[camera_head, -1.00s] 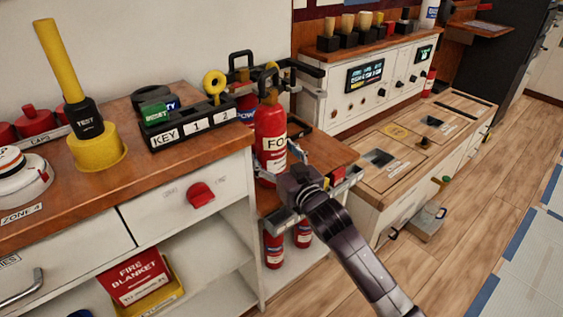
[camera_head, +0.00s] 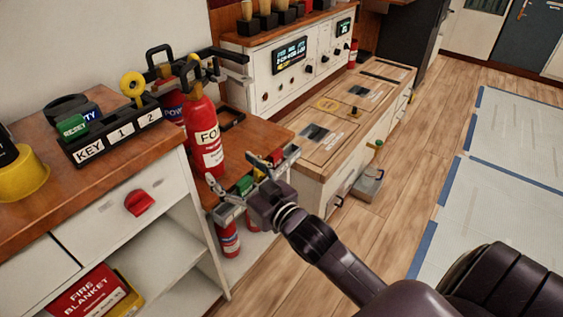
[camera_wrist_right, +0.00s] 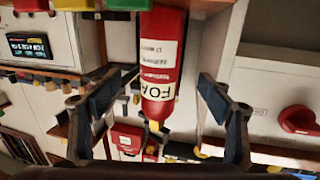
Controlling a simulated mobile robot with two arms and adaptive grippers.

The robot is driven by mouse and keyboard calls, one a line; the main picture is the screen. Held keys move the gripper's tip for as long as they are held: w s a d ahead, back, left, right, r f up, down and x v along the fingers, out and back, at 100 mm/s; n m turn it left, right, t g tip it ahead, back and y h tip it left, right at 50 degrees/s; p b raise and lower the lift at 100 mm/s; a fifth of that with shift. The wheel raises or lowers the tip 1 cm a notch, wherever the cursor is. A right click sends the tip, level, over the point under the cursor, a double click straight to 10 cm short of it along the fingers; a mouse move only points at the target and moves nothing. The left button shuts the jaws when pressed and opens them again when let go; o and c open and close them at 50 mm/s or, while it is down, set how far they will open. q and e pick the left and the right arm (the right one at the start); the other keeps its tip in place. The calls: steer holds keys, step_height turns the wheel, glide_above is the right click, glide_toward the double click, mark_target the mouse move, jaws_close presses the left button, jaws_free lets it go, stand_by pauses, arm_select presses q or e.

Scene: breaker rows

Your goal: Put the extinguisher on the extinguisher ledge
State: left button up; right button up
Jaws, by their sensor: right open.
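A red extinguisher (camera_head: 202,132) with a white label reading "FO" stands upright on a wooden ledge (camera_head: 262,134) between the cabinets. My right gripper (camera_head: 232,170) is open and empty in front of it, with its fingers pointing towards the extinguisher. In the right wrist view the extinguisher (camera_wrist_right: 163,55) shows upside down between the two spread fingers, with a visible gap on each side. Another extinguisher (camera_head: 173,105), marked "POW", stands behind it, partly hidden. I cannot tell which surface is named the extinguisher ledge. My left gripper is not in view.
Coloured blocks, one green (camera_head: 244,184), line the ledge's front edge near my gripper. More red extinguishers (camera_head: 229,238) stand below. A key rack (camera_head: 113,134) sits on the left counter. A red knob (camera_head: 139,203) sticks out from the drawer.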

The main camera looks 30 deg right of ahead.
steer(key=s+f+g+h, duration=0.2)
steer(key=s+f+g, duration=0.5)
steer(key=s+f, duration=0.65)
steer(key=s+f+g, duration=0.3)
steer(key=s+f, duration=0.1)
steer(key=s, duration=0.4)
steer(key=s+f+g, duration=0.3)
steer(key=s+f, duration=0.1)
steer(key=s, duration=0.4)
steer(key=shift+a+f+g, duration=0.2)
steer(key=shift+a+g, duration=0.15)
steer(key=shift+g, duration=0.05)
steer(key=shift+c, duration=0.6)
